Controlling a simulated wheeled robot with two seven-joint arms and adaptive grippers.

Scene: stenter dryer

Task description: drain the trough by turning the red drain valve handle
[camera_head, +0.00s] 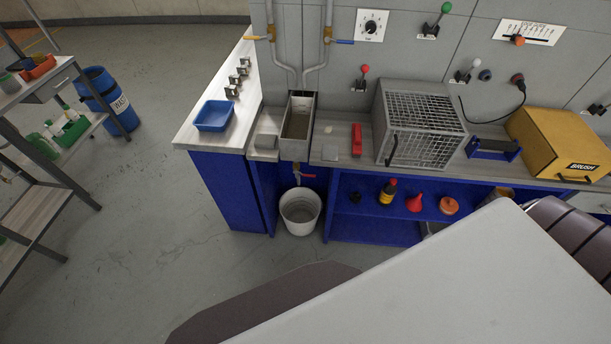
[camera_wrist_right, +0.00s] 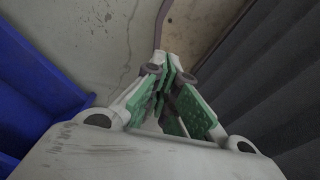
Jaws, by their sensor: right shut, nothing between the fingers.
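The trough (camera_head: 298,120) is a narrow grey metal box set into the front of the bench in the head view. The drain valve sits below its front, with a small red handle (camera_head: 305,176) pointing to the right. A pale bucket (camera_head: 301,210) stands on the floor under the valve. The contents of the trough are hard to make out. My right gripper (camera_wrist_right: 168,75) shows only in the right wrist view, its green-padded fingers shut and empty above the grey floor. The valve is not visible in that view. My left gripper is not in view.
A blue tray (camera_head: 213,115) lies on the left counter. A wire cage (camera_head: 419,125) and a yellow brush box (camera_head: 562,143) stand on the bench. A blue waste drum (camera_head: 109,99) and shelving (camera_head: 45,187) stand at left. The floor left of the bench is clear.

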